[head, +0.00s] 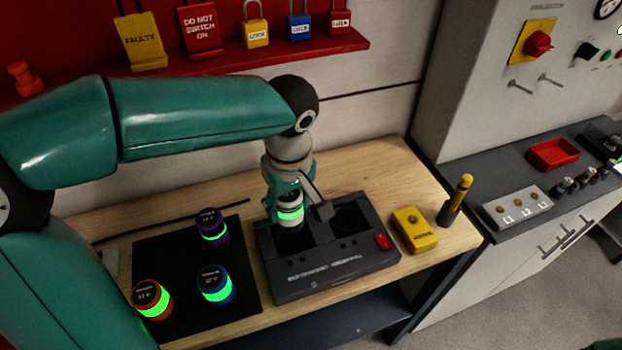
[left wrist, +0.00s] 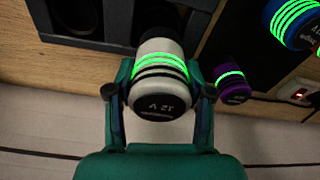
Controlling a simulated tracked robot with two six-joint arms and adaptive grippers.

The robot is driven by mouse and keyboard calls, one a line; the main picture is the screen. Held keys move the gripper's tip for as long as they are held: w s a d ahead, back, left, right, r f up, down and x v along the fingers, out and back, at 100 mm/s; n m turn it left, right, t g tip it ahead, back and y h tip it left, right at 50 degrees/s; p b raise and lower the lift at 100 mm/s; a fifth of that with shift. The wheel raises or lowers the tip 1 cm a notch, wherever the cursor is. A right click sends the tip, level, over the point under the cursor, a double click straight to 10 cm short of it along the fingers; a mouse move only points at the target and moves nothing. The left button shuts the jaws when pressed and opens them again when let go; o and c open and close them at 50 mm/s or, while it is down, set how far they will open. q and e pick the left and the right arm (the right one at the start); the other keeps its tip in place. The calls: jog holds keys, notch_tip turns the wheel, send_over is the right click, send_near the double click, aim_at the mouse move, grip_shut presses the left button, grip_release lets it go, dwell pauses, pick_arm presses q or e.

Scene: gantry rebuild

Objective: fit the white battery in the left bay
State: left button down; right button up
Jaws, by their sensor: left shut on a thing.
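The white battery (head: 289,207) with a glowing green band is in my left gripper (head: 290,192), at the left bay of the dark charger (head: 330,282). In the left wrist view the white battery (left wrist: 160,75) sits between the two fingers of my left gripper (left wrist: 158,98), which are shut on it. Its far end is at the bay opening; how deep it sits is hidden. The right bay (head: 349,217) looks dark and empty.
Purple (head: 209,226), blue (head: 216,284) and orange (head: 151,298) batteries stand on a black mat (head: 190,318) left of the charger. A yellow device (head: 414,229) and a yellow-topped tool (head: 458,197) stand to its right.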

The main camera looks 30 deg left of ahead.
aim_at(291, 197)
pick_arm(q)
jog(key=shift+w+a+f, duration=0.1)
jog(key=shift+w+f, duration=0.1)
jog(key=shift+f, duration=0.25)
jog(key=shift+f+b, duration=2.3)
jog(key=shift+f, duration=0.4)
pick_arm(e)
jog(key=shift+w+f, duration=0.2)
jog(key=shift+f, duration=1)
jog(key=shift+w+f, duration=0.15)
jog(key=shift+f, duration=1)
jog(key=shift+f, duration=0.2)
pick_arm(q)
jog(key=shift+f+b, duration=0.55)
jog(key=shift+b, duration=0.15)
pick_arm(e)
jog(key=shift+f, duration=0.55)
pick_arm(q)
jog(key=c, duration=0.7)
grip_release()
pick_arm(e)
jog(key=shift+r, duration=0.1)
